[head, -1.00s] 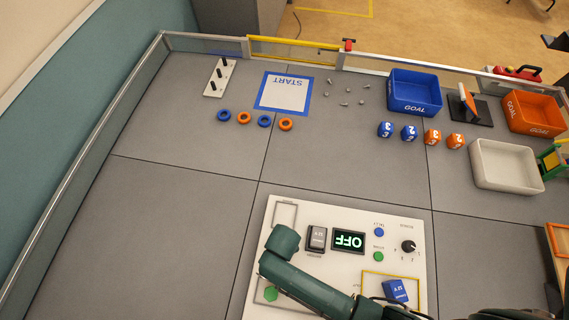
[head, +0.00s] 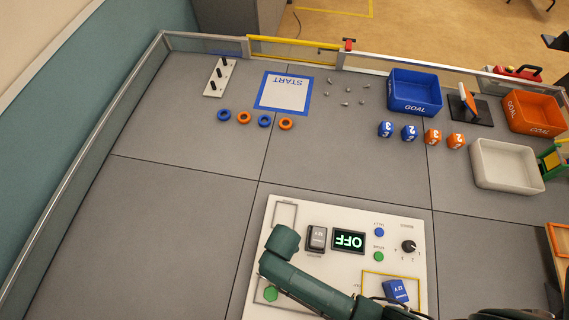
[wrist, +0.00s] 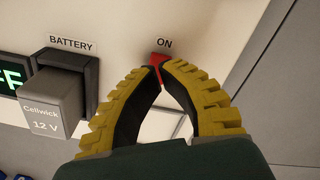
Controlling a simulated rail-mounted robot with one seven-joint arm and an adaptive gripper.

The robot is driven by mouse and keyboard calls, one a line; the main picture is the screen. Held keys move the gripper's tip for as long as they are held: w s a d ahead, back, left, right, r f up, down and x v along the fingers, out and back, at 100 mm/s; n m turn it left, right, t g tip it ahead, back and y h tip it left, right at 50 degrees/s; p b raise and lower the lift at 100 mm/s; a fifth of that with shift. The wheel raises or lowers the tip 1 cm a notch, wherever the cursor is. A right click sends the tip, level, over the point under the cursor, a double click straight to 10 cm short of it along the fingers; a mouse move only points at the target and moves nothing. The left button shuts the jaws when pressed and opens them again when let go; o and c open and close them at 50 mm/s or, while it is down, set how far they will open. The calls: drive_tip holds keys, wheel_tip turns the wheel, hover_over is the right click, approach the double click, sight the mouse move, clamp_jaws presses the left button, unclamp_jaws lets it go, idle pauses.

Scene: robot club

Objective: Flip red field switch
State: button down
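The red field switch (wrist: 156,62) sits just below the ON label in the wrist view. My gripper (wrist: 161,68) has its yellow-padded fingertips brought close together at it, with a thin red part of the switch showing between them. The fingers hide much of the switch and its mount. The switch lies on a white control panel (head: 340,212); in the head view my arm covers that side of the panel, and neither gripper nor switch shows there. The panel's display (head: 348,240) reads OFF in green.
A grey battery block (wrist: 55,105) stands left of my fingers; it also shows in the head view (head: 317,237). A blue battery block (head: 395,290) lies in a yellow outline. Rings, cubes and bins stand farther back. The floor left of the panel is clear.

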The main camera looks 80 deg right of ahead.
drive_tip(key=shift+f+b, duration=1)
drive_tip(key=shift+f, duration=0.7)
idle(0.6)
wheel_tip(320, 180, up, 7)
drive_tip(key=p, duration=0.8)
drive_tip(key=shift+r, duration=0.15)
